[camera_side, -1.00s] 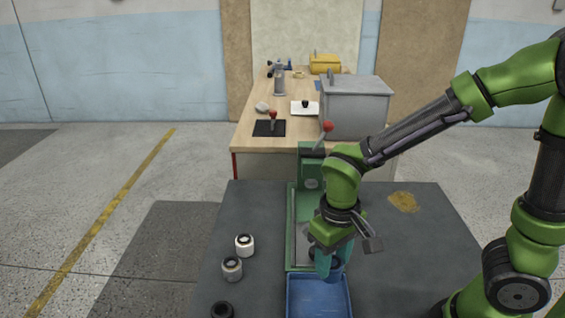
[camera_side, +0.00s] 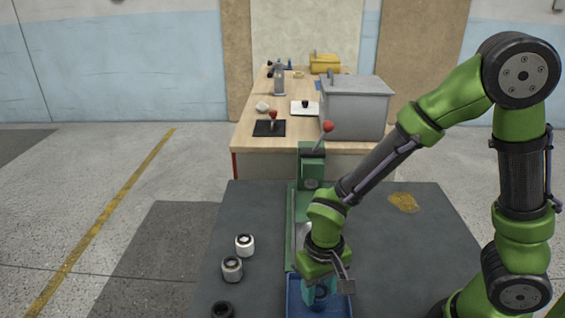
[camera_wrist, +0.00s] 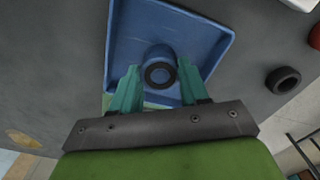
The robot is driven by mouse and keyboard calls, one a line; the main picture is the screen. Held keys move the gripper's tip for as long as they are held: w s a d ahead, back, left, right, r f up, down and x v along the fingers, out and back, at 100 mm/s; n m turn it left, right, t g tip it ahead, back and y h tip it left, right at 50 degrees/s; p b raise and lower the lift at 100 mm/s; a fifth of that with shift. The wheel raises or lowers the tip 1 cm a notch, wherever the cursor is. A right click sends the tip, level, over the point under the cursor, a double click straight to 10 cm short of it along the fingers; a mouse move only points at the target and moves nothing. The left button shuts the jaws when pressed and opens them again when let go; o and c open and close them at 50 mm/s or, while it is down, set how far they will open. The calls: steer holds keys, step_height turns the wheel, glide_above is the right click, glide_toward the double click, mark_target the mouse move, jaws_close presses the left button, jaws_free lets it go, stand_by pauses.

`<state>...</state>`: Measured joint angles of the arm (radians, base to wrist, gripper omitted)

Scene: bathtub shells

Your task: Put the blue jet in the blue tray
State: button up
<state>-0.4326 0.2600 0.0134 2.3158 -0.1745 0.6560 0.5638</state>
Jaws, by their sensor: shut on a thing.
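The blue tray (camera_side: 347,303) lies at the front of the dark table, in front of the green press, cut off by the bottom edge of the side view. It also fills the upper middle of the wrist view (camera_wrist: 222,45). My gripper (camera_wrist: 158,80) points down over the tray; its teal fingers also show in the side view (camera_side: 320,294). It is shut on the blue jet (camera_wrist: 158,52), a round blue body with a dark ring facing the wrist camera. The jet is within the tray's outline. I cannot tell whether it touches the tray floor.
Two white jets with dark tops (camera_side: 245,246) (camera_side: 232,269) and a black jet (camera_side: 222,311) stand on the table left of the tray. The green press (camera_side: 311,165) rises behind the tray.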

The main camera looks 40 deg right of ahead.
mark_target(319, 292)
steer(key=shift+f, duration=0.1)
steer(key=o, duration=1.2)
steer(key=shift+c, duration=0.2)
step_height(319, 292, up, 12)
steer(key=s+d+r+t+y, duration=0.2)
steer(key=s+d+r+t, duration=0.1)
steer(key=d+r+t, duration=0.4)
step_height(319, 292, up, 2)
steer(key=d, duration=0.2)
steer(key=shift+d+r+m, duration=0.25)
steer(key=shift+d+m, duration=0.05)
steer(key=shift+m, duration=0.1)
